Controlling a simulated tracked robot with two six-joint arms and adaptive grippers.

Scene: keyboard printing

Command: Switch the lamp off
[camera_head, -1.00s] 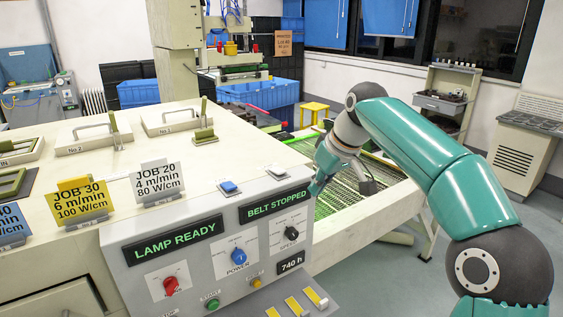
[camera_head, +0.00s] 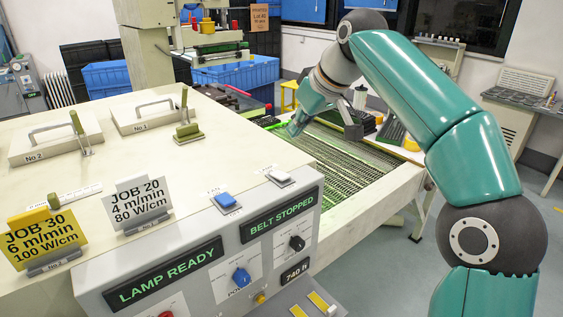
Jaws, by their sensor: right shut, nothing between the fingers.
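The control panel (camera_head: 212,262) of the lamp unit fills the lower middle. Its left display (camera_head: 165,270) reads LAMP READY, and its right display (camera_head: 279,213) reads BELT STOPPED. A blue knob (camera_head: 241,277) labelled POWER sits under them, with a black knob (camera_head: 297,243) to its right. A red knob (camera_head: 167,314) is cut off by the bottom edge. A blue button (camera_head: 225,200) and a white button (camera_head: 279,176) sit on top. My right gripper (camera_head: 292,129) is shut and empty, pointing down above the mesh belt, apart from the panel. My left gripper is out of view.
The mesh belt (camera_head: 338,160) runs behind the panel. Two handled lids, No 2 (camera_head: 52,142) and No 1 (camera_head: 145,116), lie on the housing. JOB 30 (camera_head: 45,240) and JOB 20 (camera_head: 136,205) cards stand at its front. Blue crates (camera_head: 240,75) stand behind.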

